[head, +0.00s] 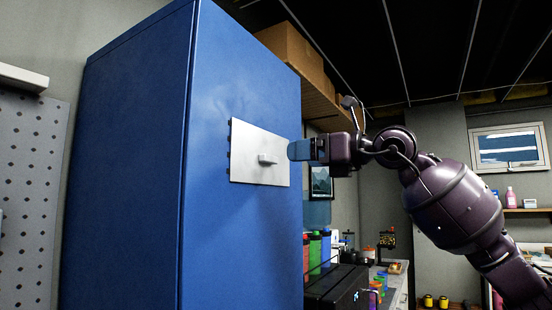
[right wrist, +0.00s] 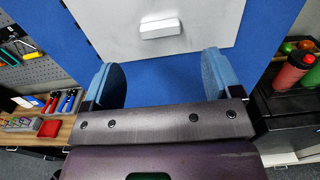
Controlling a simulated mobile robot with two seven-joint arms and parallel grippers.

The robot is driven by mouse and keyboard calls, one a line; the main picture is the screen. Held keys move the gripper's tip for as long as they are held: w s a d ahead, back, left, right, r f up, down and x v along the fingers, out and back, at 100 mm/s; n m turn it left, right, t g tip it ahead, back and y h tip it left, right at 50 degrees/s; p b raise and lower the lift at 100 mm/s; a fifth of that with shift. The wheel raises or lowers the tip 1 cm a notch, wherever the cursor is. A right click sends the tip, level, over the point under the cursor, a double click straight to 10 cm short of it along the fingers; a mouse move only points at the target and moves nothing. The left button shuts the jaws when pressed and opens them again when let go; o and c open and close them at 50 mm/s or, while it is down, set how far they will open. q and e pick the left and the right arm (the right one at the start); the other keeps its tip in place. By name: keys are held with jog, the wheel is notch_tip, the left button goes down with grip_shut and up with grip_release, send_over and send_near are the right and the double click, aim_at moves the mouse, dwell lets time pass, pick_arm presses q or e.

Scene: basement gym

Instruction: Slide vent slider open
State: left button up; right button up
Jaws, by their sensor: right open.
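The vent slider is a light grey plate (head: 248,151) on the side of a tall blue cabinet (head: 235,240), with a small raised handle (head: 268,159) near its middle. Dark slots show along the plate's left edge. In the right wrist view the plate (right wrist: 205,25) and its white handle (right wrist: 160,29) are ahead of the fingers. My right gripper (head: 298,150) is at the plate's right edge in the head view. In the right wrist view its blue-padded fingers (right wrist: 160,85) are wide apart with nothing between them, and the handle is beyond them. My left gripper is out of view.
Brown boxes (head: 290,52) sit on a shelf above and behind the cabinet. Several coloured bottles (head: 320,247) stand on a counter to the right of the cabinet. A pegboard (head: 28,190) is at the left. The space before the plate is clear.

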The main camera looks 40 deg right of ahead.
aim_at(272, 159)
jog(key=x, duration=0.5)
jog(key=shift+w+a, duration=0.15)
jog(key=shift+w, duration=0.2)
jog(key=shift+p+x, duration=0.3)
jog(key=shift+x, duration=0.6)
